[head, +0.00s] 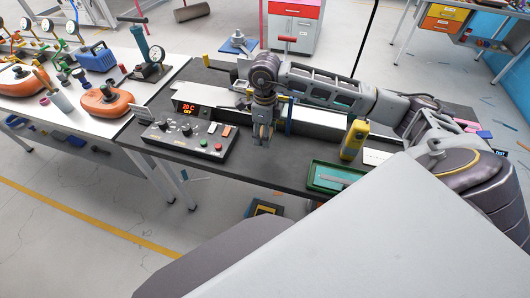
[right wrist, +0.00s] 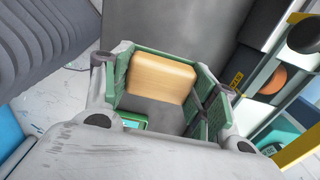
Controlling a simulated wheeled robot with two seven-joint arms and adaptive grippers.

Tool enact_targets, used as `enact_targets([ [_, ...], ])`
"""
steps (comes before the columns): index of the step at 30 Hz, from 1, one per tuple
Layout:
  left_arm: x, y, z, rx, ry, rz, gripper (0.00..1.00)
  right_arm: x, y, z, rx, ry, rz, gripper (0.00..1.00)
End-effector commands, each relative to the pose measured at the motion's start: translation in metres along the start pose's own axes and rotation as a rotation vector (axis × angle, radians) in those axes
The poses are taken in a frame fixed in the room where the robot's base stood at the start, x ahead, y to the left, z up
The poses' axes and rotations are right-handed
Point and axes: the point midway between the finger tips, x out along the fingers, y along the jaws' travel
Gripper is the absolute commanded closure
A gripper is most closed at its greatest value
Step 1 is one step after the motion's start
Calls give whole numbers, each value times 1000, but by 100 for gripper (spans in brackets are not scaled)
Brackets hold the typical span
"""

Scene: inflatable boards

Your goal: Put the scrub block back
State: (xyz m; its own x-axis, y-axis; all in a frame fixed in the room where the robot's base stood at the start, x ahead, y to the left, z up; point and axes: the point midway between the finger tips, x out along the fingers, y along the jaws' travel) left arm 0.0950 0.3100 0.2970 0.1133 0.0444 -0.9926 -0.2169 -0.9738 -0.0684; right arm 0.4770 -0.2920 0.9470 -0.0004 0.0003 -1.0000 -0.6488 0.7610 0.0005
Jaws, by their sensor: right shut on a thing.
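My right gripper (head: 263,134) hangs over the dark workbench in the head view, in front of the long pale bar and just right of the control box. In the right wrist view the gripper (right wrist: 165,92) is shut on a smooth tan block, the scrub block (right wrist: 160,78), held between its green finger pads. A grey surface lies beyond the block. The block's underside is hidden, and in the head view it is too small to make out clearly. My left gripper is not in view.
The dark workbench (head: 225,175) holds a control box (head: 190,138) with a red display, a long pale bar (head: 315,118), a yellow device (head: 354,140) and a green tray (head: 325,176). A white table (head: 75,118) with orange inflatables and gauges stands at left.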

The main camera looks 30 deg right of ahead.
Motion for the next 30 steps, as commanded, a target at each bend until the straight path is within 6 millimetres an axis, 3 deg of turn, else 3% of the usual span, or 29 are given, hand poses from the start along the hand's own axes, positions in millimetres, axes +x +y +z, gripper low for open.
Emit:
enact_targets([
  [12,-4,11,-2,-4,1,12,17,50,0,0,0,1,1,64],
  [25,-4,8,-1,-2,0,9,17,56,0,0,-1,0,0,64],
  [30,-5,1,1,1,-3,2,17,67,0,0,-1,1,0,64],
])
